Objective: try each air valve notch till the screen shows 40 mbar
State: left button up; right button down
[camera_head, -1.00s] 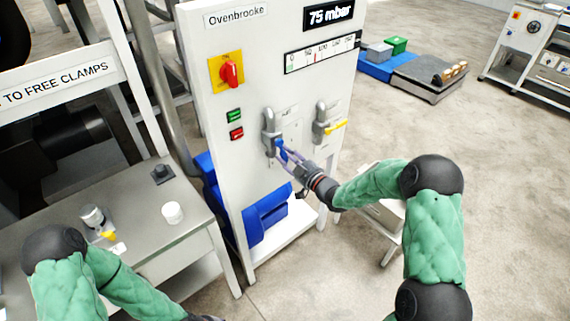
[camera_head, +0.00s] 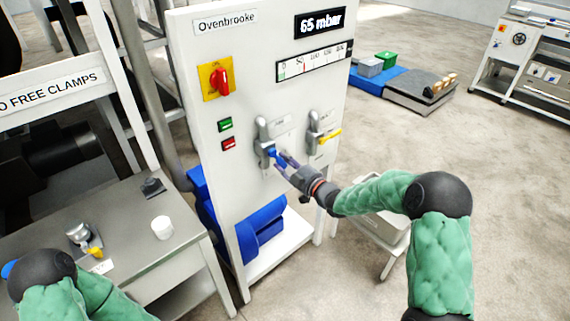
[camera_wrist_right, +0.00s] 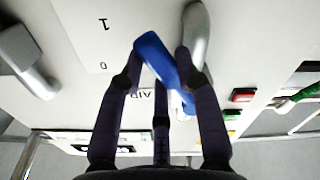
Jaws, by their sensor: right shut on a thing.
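The white Ovenbrooke panel (camera_head: 183,100) stands upright in the middle of the head view. Its black screen (camera_head: 320,22) reads 65 mbar. The air valve with a blue handle (camera_head: 272,153) sits on a grey body at mid-height; the handle also shows in the right wrist view (camera_wrist_right: 155,58). My right gripper (camera_head: 283,160) is at this valve and shut on the blue handle, its fingers (camera_wrist_right: 158,78) on either side of it. Notch marks 1 and 0 show on the plate there. My left gripper is out of view; only my left arm shows at lower left.
A second valve with a yellow handle (camera_head: 330,135) is just right of the blue one. A red rotary switch (camera_head: 219,82) and green and red buttons are to the left. A grey table (camera_head: 150,262) with a white cup (camera_head: 162,228) stands at left.

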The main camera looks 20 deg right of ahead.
jog(key=c, duration=0.9)
grip_release()
jog(key=shift+o, duration=0.2)
jog(key=v, duration=1.2)
jog(key=shift+f, duration=0.1)
